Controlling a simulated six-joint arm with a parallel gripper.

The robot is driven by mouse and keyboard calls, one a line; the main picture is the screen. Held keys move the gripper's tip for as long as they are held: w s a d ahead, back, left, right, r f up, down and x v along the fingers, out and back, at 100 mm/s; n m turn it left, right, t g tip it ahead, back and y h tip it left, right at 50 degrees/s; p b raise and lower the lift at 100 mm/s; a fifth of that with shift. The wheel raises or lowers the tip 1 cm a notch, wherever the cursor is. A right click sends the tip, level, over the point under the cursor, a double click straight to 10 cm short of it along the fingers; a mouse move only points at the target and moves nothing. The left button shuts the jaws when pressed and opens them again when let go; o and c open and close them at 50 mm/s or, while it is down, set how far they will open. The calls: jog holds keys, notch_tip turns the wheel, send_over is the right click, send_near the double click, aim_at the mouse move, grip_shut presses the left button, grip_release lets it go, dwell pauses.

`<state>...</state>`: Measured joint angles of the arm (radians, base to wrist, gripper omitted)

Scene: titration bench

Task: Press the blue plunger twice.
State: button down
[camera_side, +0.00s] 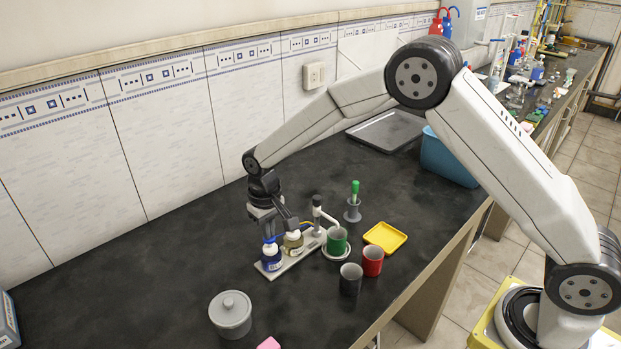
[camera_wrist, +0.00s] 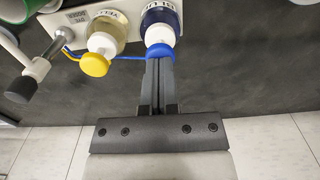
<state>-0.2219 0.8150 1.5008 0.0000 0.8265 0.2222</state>
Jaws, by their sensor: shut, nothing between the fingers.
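The blue plunger (camera_wrist: 160,50) tops a bottle of dark blue liquid (camera_wrist: 160,18) in the wrist view. In the side view the blue bottle (camera_side: 271,258) stands at the left end of a white base plate. My gripper (camera_wrist: 160,64) is shut and empty, with its fingertips at the blue plunger. In the side view my gripper (camera_side: 267,236) is right above the blue bottle and partly covers its top. Whether the fingertips touch the plunger or how far it is pressed I cannot tell.
A yellow-topped bottle (camera_wrist: 103,38) stands close beside the blue one. A dispenser spout (camera_side: 318,212) stands over a green cup (camera_side: 337,240). A red cup (camera_side: 373,261), a dark cup (camera_side: 350,279), a yellow tray (camera_side: 385,237) and a grey lidded jar (camera_side: 230,313) stand nearby.

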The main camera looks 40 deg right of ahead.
jog(key=shift+f, duration=0.7)
jog(key=shift+r, duration=1.8)
jog(key=shift+r, duration=0.1)
notch_tip(320, 180, up, 6)
jog(key=shift+f, duration=0.1)
dwell(0.6)
